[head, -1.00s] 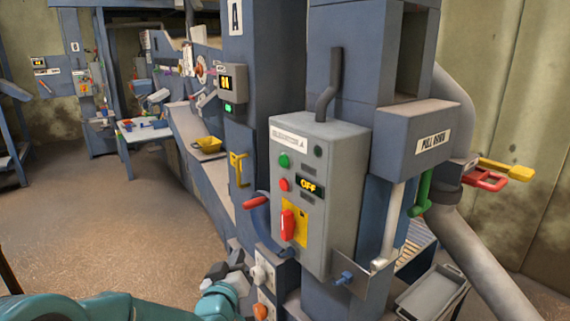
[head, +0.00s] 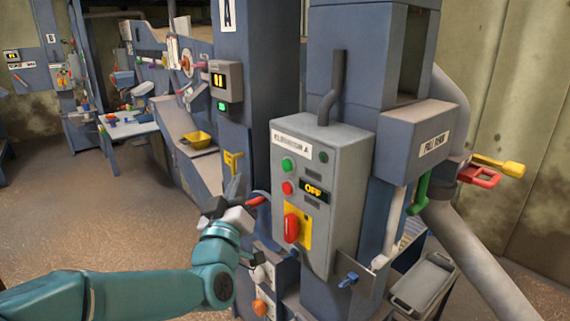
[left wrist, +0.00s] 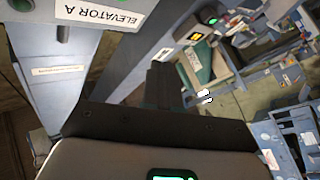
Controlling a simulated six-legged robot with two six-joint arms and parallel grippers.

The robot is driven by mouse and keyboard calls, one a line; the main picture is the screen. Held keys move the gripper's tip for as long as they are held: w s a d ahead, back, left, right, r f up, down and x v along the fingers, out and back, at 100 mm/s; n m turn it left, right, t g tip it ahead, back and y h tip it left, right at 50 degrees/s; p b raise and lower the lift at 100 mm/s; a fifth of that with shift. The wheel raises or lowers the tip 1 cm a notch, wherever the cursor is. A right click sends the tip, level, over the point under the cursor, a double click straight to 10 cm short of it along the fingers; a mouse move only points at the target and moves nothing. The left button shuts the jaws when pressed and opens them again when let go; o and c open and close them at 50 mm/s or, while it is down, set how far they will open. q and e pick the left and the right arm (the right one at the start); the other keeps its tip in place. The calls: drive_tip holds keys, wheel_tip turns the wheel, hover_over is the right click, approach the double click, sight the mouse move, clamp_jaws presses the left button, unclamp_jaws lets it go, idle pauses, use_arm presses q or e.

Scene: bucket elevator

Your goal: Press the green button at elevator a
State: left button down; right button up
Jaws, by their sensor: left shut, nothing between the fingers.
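The grey control box labelled for elevator A (head: 343,160) stands on a blue column. Its round green button (head: 287,165) is at the upper left of the face, above a red button (head: 287,188). Beside the red button, a small display (head: 314,191) reads OFF. My left gripper (head: 236,186) is shut and empty, left of the box, a little lower than the green button and apart from it. In the left wrist view, the shut fingers (left wrist: 160,84) point away, and the ELEVATOR A label (left wrist: 103,12) shows upside down. I cannot make out the green button there. My right gripper is out of view.
A red rotary handle (head: 291,228) sticks out low on the box. A red-tipped lever (head: 255,201) is close beside my left gripper. A yellow handle (head: 232,160) and a yellow scoop-like bin (head: 198,139) are behind. Open floor lies to the left.

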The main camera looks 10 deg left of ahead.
sight(287, 166)
use_arm(q)
drive_tip(key=w+d+p, duration=0.3)
drive_tip(key=w+d, duration=0.2)
drive_tip(key=w, duration=0.2)
drive_tip(key=shift+d+p, duration=0.2)
drive_tip(key=shift+p, duration=0.15)
idle(0.5)
idle(1.5)
drive_tip(key=shift+w+d+b, duration=0.2)
drive_tip(key=shift+w+b, duration=0.15)
drive_tip(key=shift+b, duration=0.05)
